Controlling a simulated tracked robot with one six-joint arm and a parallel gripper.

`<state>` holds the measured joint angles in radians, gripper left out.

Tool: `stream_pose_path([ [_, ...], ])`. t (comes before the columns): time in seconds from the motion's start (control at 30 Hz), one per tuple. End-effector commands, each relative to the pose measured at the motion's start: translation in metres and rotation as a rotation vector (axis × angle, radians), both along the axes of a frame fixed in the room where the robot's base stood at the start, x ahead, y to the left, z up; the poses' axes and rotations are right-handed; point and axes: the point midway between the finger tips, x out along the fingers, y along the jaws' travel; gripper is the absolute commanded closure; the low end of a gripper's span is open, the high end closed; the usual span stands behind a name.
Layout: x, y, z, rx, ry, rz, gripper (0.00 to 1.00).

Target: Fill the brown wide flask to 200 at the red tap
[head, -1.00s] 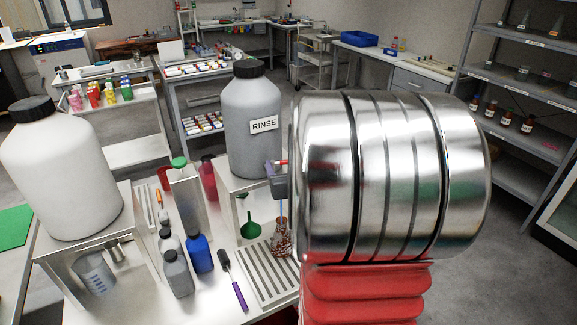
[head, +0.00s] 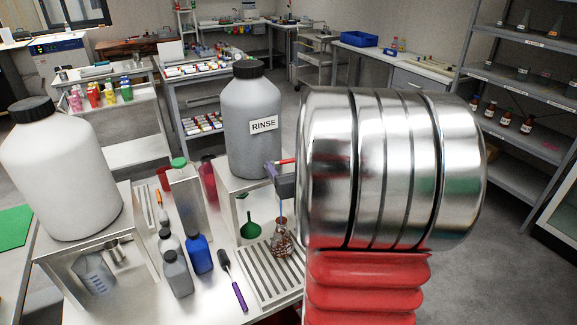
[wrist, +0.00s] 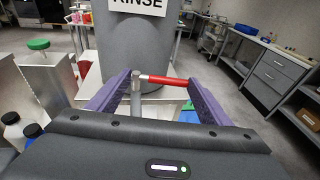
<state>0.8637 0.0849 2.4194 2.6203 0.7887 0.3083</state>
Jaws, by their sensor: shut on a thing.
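The brown wide flask (head: 283,241) stands on the slotted drain grid in the head view, partly hidden by my arm. Its fill level and marks are too small to read. A thin bluish line, which looks like a stream, runs down to its mouth. The red tap handle (head: 286,161) is at the front of the grey RINSE container (head: 253,120). My gripper (head: 273,172) is at the handle. In the wrist view the red handle (wrist: 163,81) lies across between the purple fingers of my gripper (wrist: 155,85), which is shut on it.
A slotted drain grid (head: 262,272) lies under the flask. A purple-handled tool (head: 236,290), a blue bottle (head: 200,254) and grey bottles (head: 177,275) stand or lie to its left. A white container (head: 60,170) stands on a metal stand farther left. A green funnel (head: 250,229) is behind the grid.

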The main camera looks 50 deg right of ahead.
Motion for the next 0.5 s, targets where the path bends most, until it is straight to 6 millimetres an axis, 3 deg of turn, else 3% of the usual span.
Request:
stream_pose_path([
  [0.5, 0.0024, -0.0126, 0.0026, -0.002, -0.005, 0.156, 0.49],
])
